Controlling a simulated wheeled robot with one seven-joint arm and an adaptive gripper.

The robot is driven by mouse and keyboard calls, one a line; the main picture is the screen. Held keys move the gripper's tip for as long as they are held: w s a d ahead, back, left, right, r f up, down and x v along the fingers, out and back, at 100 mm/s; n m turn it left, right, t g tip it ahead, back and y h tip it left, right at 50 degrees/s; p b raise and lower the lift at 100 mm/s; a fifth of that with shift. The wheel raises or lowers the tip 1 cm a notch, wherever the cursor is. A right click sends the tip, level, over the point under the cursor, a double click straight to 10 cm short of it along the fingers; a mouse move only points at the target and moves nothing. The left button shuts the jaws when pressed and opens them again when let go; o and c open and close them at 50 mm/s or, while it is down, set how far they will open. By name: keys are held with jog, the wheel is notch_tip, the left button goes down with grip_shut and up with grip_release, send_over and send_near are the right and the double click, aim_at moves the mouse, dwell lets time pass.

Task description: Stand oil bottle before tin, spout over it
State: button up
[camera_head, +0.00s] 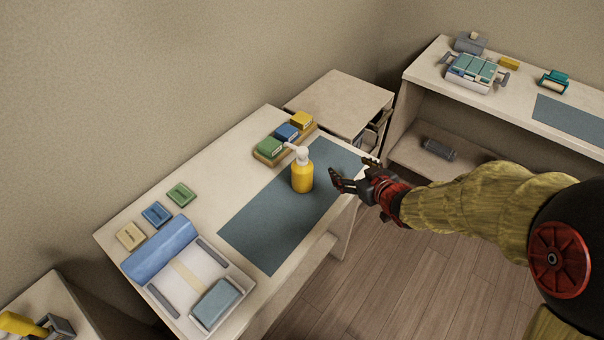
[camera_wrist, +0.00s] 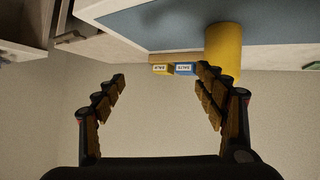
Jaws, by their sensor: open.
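The oil bottle (camera_head: 302,179), yellow with a white pump top, stands upright on the blue-grey mat (camera_head: 262,222). Its spout points left, toward a wooden holder (camera_head: 268,157) with a green, a blue (camera_head: 287,132) and a yellow block (camera_head: 301,119); I cannot tell whether one is the tin. My gripper (camera_head: 338,180) is open and empty, just right of the bottle and apart from it. In the wrist view, my open fingers (camera_wrist: 162,76) have the bottle's yellow body (camera_wrist: 223,48) beside and beyond the right finger; its pump top is not visible there.
Green (camera_head: 181,194), blue (camera_head: 157,214) and cream (camera_head: 131,236) blocks lie at the table's left. The mat's near part is clear. Another table (camera_head: 340,100) adjoins behind.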

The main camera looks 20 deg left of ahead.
aim_at(309, 179)
jog(key=s+a+f+y, duration=0.1)
jog(key=a, duration=0.2)
jog(key=s+a+f+n+g+y, duration=0.1)
jog(key=a+f, duration=0.1)
jog(key=s+a+f+n+g+y, duration=0.1)
jog(key=a, duration=0.2)
jog(key=shift+s+a+f+y+p, duration=0.3)
jog(key=shift+s+y, duration=0.05)
jog(key=shift+y, duration=0.05)
jog(key=shift+a+f, duration=0.15)
jog(key=shift+a, duration=0.2)
jog(key=b+x, duration=0.2)
jog(key=x, duration=0.5)
jog(key=shift+c, duration=1.1)
jog(key=c, duration=1.5)
